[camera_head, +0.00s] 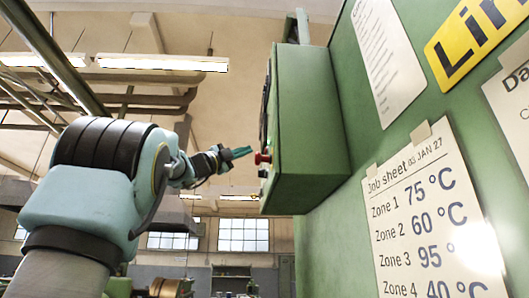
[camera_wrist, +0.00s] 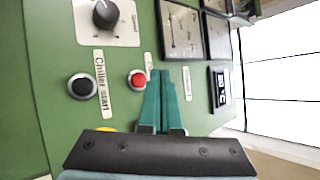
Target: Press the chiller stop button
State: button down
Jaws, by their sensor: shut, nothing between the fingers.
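In the head view my gripper (camera_head: 248,151) points at the panel close to the red button. I cannot tell whether it touches anything.
A black button (camera_wrist: 81,86) labelled "Chiller start" is left of the red one. A yellow part (camera_wrist: 105,129) is partly hidden. The green box (camera_head: 305,125) juts from a wall.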

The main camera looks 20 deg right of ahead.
jog(key=shift+s+d, duration=0.2)
jog(key=shift+d, duration=0.95)
jog(key=shift+d, duration=0.1)
dwell(1.2)
jog(key=shift+s+d, duration=0.1)
jog(key=shift+d, duration=0.2)
jog(key=shift+d, duration=0.4)
dwell(0.7)
jog(key=shift+a, duration=0.8)
jog(key=shift+a, duration=0.1)
jog(key=shift+w+a, duration=0.25)
jog(key=shift+a, duration=0.95)
jog(key=shift+w+a, duration=0.25)
jog(key=shift+a, duration=0.9)
